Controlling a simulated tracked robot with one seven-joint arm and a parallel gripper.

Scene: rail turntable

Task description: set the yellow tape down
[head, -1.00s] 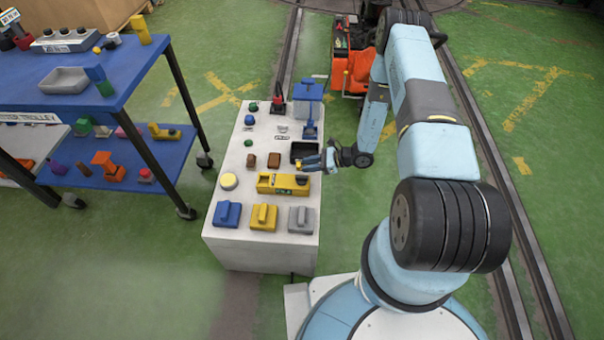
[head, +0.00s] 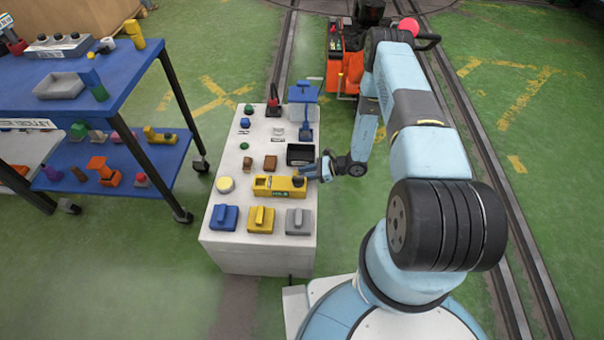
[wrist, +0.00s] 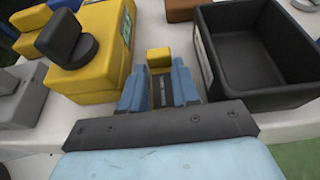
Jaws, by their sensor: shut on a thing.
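The yellow tape (wrist: 158,57) shows in the wrist view as a small yellow block between the blue fingertips of my gripper (wrist: 158,80). My gripper is shut on it. In the head view my gripper (head: 318,172) is at the right side of the white table, between the black tray (head: 301,152) and the yellow box with a black knob (head: 270,184). The tape cannot be made out clearly there. Whether the tape touches the table top is not clear. In the wrist view the yellow box (wrist: 95,60) is left of the fingers and the black tray (wrist: 255,45) is right.
Blue (head: 224,217), yellow (head: 260,219) and grey (head: 298,221) handled blocks line the table's (head: 235,243) near end. Brown blocks (head: 270,163) and a pale round disc (head: 225,184) lie left. A blue shelf trolley (head: 50,100) stands left. Little bare table shows around my gripper.

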